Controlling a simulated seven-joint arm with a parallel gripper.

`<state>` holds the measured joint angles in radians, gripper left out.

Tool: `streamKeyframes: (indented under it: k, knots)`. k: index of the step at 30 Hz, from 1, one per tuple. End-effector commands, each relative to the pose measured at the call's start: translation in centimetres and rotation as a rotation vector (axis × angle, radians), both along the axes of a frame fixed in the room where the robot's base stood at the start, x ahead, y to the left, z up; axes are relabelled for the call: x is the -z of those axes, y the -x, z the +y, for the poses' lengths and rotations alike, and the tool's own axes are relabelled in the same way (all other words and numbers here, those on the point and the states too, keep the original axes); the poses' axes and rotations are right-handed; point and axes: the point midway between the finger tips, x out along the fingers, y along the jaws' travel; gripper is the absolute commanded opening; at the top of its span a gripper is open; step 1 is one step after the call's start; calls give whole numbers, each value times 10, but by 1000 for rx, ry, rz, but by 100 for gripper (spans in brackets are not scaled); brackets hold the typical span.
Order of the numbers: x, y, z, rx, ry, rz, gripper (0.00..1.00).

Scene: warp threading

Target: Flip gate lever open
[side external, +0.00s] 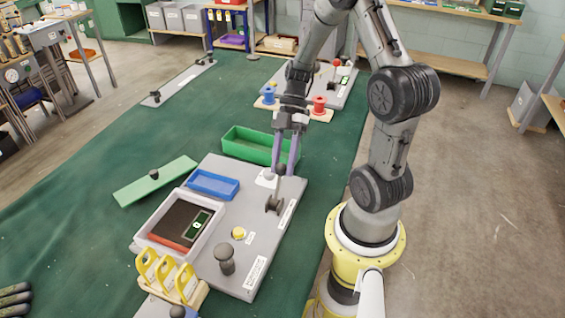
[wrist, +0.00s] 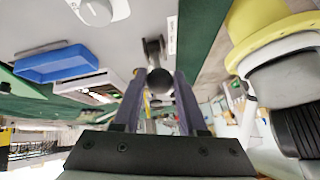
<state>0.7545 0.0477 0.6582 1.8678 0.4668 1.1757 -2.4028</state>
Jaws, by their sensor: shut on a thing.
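The gate lever (side external: 272,204) stands on the right side of the grey board (side external: 222,262), its dark pivot and pale arm showing in the side view. The arm rises toward my fingers, and its upper end is partly hidden by them. My gripper (side external: 284,173) is above the lever with its purple fingers pointing down. In the wrist view the lever's dark round knob (wrist: 159,81) sits between the two fingertips of my gripper (wrist: 158,88), which is shut on it. The pivot (wrist: 153,48) shows just beyond the knob.
Yellow-handled tools (side external: 167,274) stand at the front left.

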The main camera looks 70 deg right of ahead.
Motion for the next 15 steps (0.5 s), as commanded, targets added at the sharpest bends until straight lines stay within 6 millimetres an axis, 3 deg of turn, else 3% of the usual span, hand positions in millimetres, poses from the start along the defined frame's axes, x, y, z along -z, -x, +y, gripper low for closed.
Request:
streamKeyframes:
  k: [11,12,15]
  knots:
    - [4,-1,-4,2,17,-4,0]
    - [4,-1,-4,2,16,-3,47]
    - [4,-1,-4,2,16,-3,65]
